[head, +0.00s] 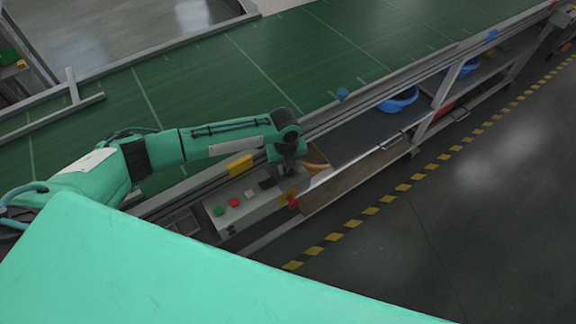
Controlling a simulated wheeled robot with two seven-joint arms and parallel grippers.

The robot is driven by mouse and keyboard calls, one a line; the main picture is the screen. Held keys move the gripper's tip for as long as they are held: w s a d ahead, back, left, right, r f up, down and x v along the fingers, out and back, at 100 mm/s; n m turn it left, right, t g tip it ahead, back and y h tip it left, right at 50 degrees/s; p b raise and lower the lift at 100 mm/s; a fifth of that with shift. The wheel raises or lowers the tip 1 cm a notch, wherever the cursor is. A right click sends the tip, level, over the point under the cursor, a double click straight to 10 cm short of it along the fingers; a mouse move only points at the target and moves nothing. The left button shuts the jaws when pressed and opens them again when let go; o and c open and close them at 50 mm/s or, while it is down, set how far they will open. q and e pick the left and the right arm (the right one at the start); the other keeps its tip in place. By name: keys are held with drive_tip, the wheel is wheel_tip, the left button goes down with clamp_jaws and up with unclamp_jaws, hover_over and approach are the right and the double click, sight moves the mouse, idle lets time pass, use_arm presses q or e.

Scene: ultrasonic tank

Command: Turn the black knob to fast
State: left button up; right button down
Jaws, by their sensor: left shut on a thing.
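A grey control box (243,210) is mounted on the near side of the conveyor frame. Its top has a green button (218,211), a red button (234,202) and a white button (249,193) in a row. My left gripper (286,172) points down at the right end of this box, shut on what appears to be the black knob. The gripper mostly covers the knob, so its setting cannot be read. My right gripper is not in view.
The green conveyor belt (330,45) runs behind the box. A yellow plate (240,166) is on its side rail. The floor in front is clear.

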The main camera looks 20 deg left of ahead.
use_arm(q)
drive_tip(key=o, duration=1)
drive_tip(key=shift+c, duration=0.2)
wheel_tip(320, 180, up, 14)
drive_tip(key=b, duration=0.4)
drive_tip(key=shift+s+a, duration=0.2)
drive_tip(key=shift+a, duration=0.05)
drive_tip(key=shift+f, duration=0.1)
